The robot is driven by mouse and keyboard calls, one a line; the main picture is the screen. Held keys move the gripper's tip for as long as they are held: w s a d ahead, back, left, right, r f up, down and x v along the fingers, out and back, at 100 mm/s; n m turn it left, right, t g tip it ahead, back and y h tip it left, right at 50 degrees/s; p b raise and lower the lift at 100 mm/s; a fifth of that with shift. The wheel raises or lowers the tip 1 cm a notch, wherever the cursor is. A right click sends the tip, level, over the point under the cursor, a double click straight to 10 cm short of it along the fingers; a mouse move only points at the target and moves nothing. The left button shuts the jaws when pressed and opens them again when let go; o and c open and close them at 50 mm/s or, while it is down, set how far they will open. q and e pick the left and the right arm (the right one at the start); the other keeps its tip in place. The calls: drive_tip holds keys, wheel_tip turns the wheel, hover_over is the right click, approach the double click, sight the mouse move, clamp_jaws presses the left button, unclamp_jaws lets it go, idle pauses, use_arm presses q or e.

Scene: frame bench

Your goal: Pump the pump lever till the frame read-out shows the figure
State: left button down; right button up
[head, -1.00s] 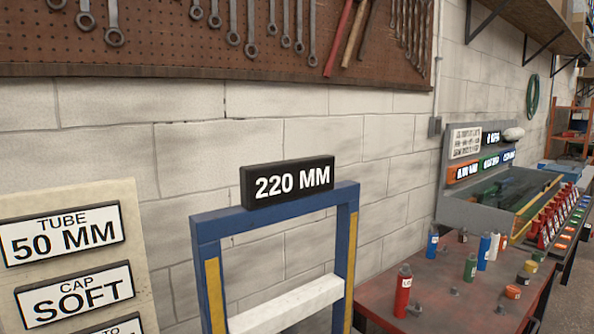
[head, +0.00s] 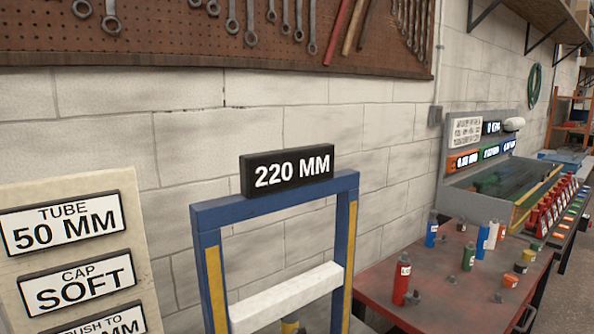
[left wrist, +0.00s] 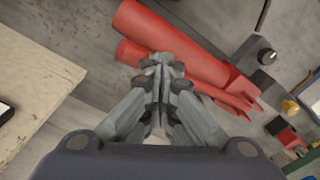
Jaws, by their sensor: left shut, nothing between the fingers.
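The read-out (head: 287,170) is a black box on top of the blue frame (head: 203,225) and shows 220 MM in the head view. A white crossbar (head: 285,297) spans the frame below it. In the left wrist view, my left gripper (left wrist: 162,65) is shut and empty. Its fingertips overlap red bars (left wrist: 185,50) that look like the pump lever; I cannot tell whether they touch. The fingers hide part of the red bars. My right gripper is in neither view.
A board (head: 25,195) at the left carries signs reading TUBE 50 MM and CAP SOFT, with a third sign cut off below. A red bench (head: 440,262) at the right holds several bottles. Wrenches hang on a pegboard (head: 270,30) above.

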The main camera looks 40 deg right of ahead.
use_arm(q)
wheel_tip(320, 180, down, 9)
drive_tip(key=b, duration=0.6)
drive_tip(key=shift+r, duration=0.45)
wheel_tip(320, 180, up, 8)
drive_tip(key=p, duration=0.5)
idle(0.3)
